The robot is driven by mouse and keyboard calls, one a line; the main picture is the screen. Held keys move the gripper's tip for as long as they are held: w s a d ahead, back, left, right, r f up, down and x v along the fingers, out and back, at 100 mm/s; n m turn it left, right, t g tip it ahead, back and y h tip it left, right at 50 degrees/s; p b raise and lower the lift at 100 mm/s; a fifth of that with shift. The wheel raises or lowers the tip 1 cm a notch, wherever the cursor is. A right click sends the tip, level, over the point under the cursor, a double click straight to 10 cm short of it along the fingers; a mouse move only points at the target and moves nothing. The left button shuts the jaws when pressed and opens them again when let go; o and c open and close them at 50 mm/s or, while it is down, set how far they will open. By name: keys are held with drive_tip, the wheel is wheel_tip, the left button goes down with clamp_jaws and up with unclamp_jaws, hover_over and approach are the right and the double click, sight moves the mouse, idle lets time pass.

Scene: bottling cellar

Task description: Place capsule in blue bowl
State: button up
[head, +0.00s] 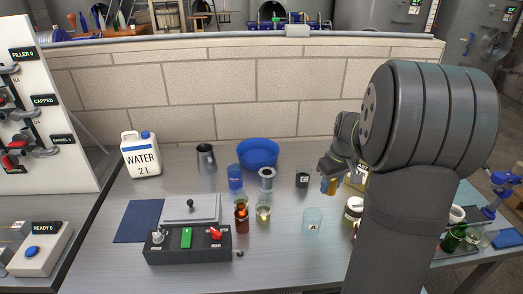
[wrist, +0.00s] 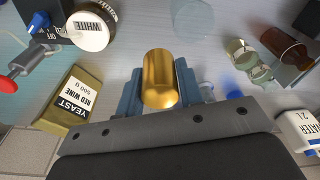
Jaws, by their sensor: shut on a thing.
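A gold capsule (wrist: 159,76) is held between the two blue-grey fingers of my gripper (wrist: 160,88) in the wrist view. In the head view my gripper (head: 331,178) is shut on it over the right part of the bench, with a small gold patch of the capsule (head: 327,187) showing between the fingers. The blue bowl (head: 258,154) stands at the back middle of the bench, left of my gripper and apart from it. The bowl's inside is only partly visible.
A black cup (head: 302,179), a silver spool-like object (head: 266,179) and a blue container (head: 235,178) stand between or before gripper and bowl. A clear beaker (head: 312,222), a brown bottle (head: 241,217) and a control box (head: 188,244) are nearer. A yeast box (wrist: 69,101) and white-lidded jar (wrist: 92,30) are close by.

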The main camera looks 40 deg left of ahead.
drive_tip(key=w+a, duration=0.9)
drive_tip(key=a, duration=0.4)
approach(259, 159)
drive_tip(key=shift+m, duration=0.3)
drive_tip(key=s+d, duration=0.1)
drive_tip(key=s, duration=0.1)
drive_tip(key=s+d, duration=0.2)
drive_tip(key=shift+s+f, duration=0.1)
drive_tip(key=shift+f, duration=1.9)
drive_tip(key=shift+f, duration=0.6)
drive_tip(key=o, duration=0.3)
drive_tip(key=shift+r, duration=0.1)
